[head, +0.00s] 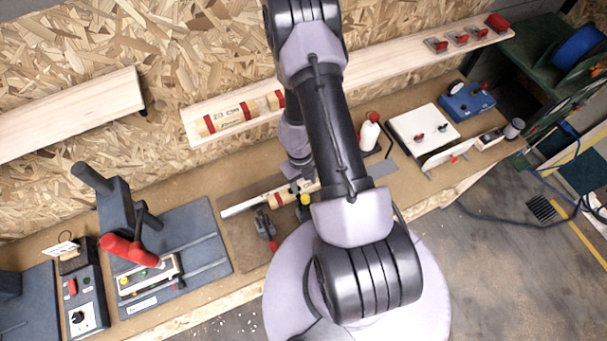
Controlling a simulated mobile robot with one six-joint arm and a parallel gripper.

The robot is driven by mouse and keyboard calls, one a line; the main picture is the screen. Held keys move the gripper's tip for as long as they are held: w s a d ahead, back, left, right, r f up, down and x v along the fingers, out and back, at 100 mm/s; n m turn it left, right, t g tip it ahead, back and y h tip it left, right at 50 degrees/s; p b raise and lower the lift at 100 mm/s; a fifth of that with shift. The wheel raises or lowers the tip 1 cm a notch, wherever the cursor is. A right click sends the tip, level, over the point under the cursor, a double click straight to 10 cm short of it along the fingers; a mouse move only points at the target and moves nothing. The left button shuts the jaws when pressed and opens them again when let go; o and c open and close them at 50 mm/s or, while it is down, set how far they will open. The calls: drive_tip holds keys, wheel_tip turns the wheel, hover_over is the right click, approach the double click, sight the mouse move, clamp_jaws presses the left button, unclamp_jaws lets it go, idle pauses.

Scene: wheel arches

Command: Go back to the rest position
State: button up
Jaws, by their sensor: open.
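My arm reaches from the round base at the bottom up the middle of the picture, then folds down to the bench. My gripper (300,184) is small in view and partly covered by my own arm. It is open and points down at the bench, just over a pale wooden piece (268,196) that lies slanted on a brown board. I cannot tell whether the fingers touch the piece. A black and red clamp (266,226) and a yellow-topped black part (305,202) stand close by the gripper.
A wall shelf (375,74) holds a labelled wooden piece (230,117) and red parts. A press with a red handle (129,250) stands left. A white and red bottle (370,132), a white panel (424,128) and a blue box (466,101) stand right. Open floor lies lower right.

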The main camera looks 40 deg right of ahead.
drive_tip(key=shift+a+r, duration=0.1)
drive_tip(key=shift+r, duration=0.45)
